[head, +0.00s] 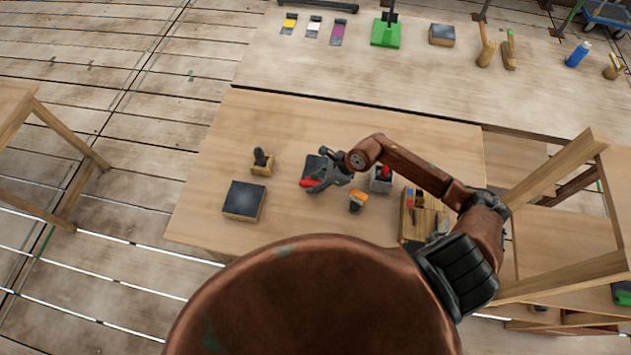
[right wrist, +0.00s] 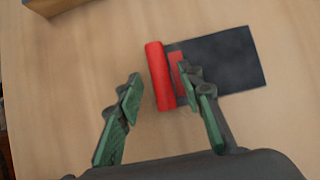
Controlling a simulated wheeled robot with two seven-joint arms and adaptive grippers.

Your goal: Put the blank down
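My right gripper (head: 326,176) is over the middle of the near table. In the right wrist view its two green-padded fingers (right wrist: 162,80) stand wide apart, with clear space between them. A red cylinder (right wrist: 159,76) lies just beyond and between the fingertips, held by neither. It touches or overlaps the left end of a flat dark rectangle (right wrist: 222,62); a smaller red part shows by the right fingertip. In the head view the red piece (head: 312,183) and the dark rectangle (head: 314,165) are partly covered by the gripper. I cannot tell which thing is the blank. My left gripper is not in view.
On the near table (head: 215,155) stand a dark-topped block (head: 244,201), a small wooden tool (head: 262,163), an orange-topped item (head: 357,201), a grey bin (head: 381,181) and a wooden tray (head: 408,215). A farther table (head: 290,70) holds several tools. Bare wood lies left of the gripper.

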